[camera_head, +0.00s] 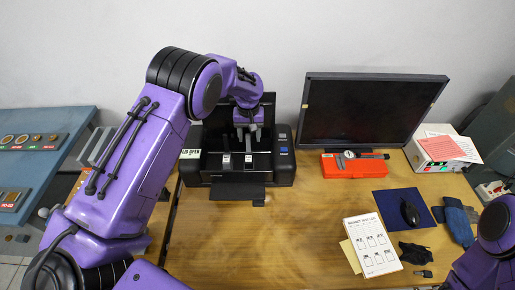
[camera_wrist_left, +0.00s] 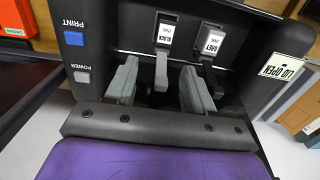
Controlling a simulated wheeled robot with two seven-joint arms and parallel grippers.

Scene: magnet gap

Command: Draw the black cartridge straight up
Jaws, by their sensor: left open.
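The black cartridge (camera_wrist_left: 165,35) carries a white label reading BLACK, and its grey tab points toward my left gripper (camera_wrist_left: 160,88) in the left wrist view. My left gripper is open, with one finger on each side of this tab and visible gaps; whether anything touches I cannot tell. The grey cartridge (camera_wrist_left: 210,42) sits beside it, its tab close to the right finger. In the head view my left gripper (camera_head: 248,133) is over the open printer (camera_head: 202,163), and the black cartridge (camera_head: 248,159) is the right one of two. My right gripper is out of view.
The printer's raised lid stands behind my gripper. A monitor (camera_head: 370,110) is to the right, with a red case (camera_head: 355,166) before it. The table's middle is clear.

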